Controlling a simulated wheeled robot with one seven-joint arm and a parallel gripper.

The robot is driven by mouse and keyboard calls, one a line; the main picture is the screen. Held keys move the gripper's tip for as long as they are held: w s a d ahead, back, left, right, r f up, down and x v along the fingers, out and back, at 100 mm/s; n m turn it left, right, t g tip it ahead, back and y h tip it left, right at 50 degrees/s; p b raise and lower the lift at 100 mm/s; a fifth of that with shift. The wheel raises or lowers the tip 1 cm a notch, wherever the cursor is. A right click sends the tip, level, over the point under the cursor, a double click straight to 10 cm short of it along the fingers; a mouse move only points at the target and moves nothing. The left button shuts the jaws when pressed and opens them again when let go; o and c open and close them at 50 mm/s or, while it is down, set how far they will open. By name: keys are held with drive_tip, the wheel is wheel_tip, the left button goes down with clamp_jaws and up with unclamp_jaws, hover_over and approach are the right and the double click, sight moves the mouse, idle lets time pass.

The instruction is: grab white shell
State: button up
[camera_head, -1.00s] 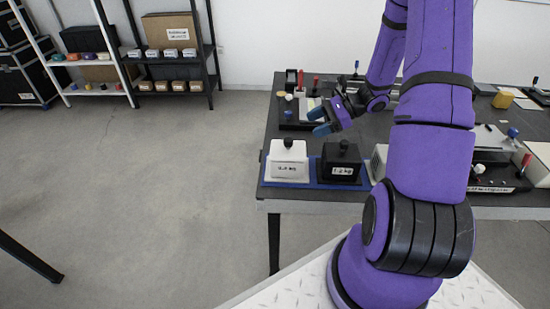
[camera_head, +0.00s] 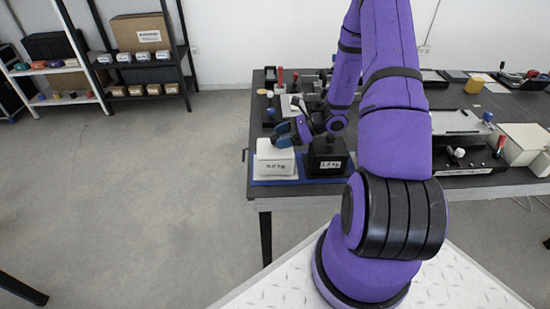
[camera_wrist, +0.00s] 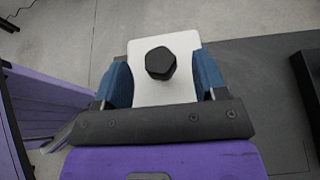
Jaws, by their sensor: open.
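The white shell is a white block labelled in kg (camera_head: 275,162), at the left end of a blue mat (camera_head: 262,182) near the table's front left corner. In the wrist view the white block (camera_wrist: 178,92) has a dark knob (camera_wrist: 160,63) on top and lies between the two blue fingers. My gripper (camera_head: 285,134) is over the block; it also shows in the wrist view (camera_wrist: 166,84). The fingers are apart, one on each side of the knob, with nothing clearly gripped. The knob is hidden by the gripper in the head view.
A black block labelled in kg (camera_head: 328,158) stands just right of the white one on the mat. Trays and small tools lie farther back on the dark table (camera_head: 385,130). Shelves (camera_head: 150,65) stand at the back left, with open floor before them.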

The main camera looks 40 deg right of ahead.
drive_tip(key=x, duration=0.4)
drive_tip(key=shift+w+a, duration=0.1)
drive_tip(key=shift+w, duration=0.05)
clamp_jaws()
